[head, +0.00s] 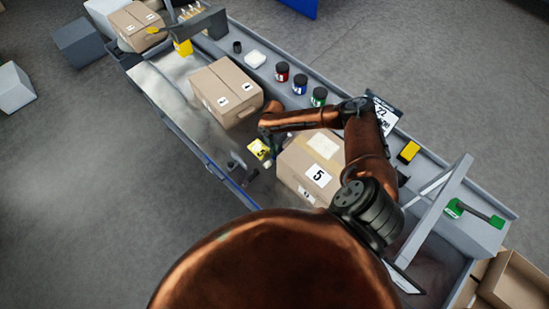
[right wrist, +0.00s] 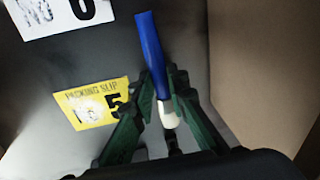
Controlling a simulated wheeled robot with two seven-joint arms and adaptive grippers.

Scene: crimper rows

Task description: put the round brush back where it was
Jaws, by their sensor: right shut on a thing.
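My right gripper (right wrist: 164,84) is shut on a slim blue tool with a cream end, which I take for the round brush (right wrist: 151,45). The blue part points away from the gripper and the cream end lies between the fingers. In the head view my right gripper (head: 266,139) is low beside the carton marked 5 (head: 296,182), near a yellow packing slip (head: 258,149). The brush is too small to make out there. My left gripper is not in view.
Another carton (head: 222,91) stands up the grey bench. Red (head: 282,72), blue (head: 300,84) and green (head: 319,96) jars line the back ledge. Small dark objects (head: 236,161) lie near the front edge. A sloping grey frame (head: 437,210) stands at right.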

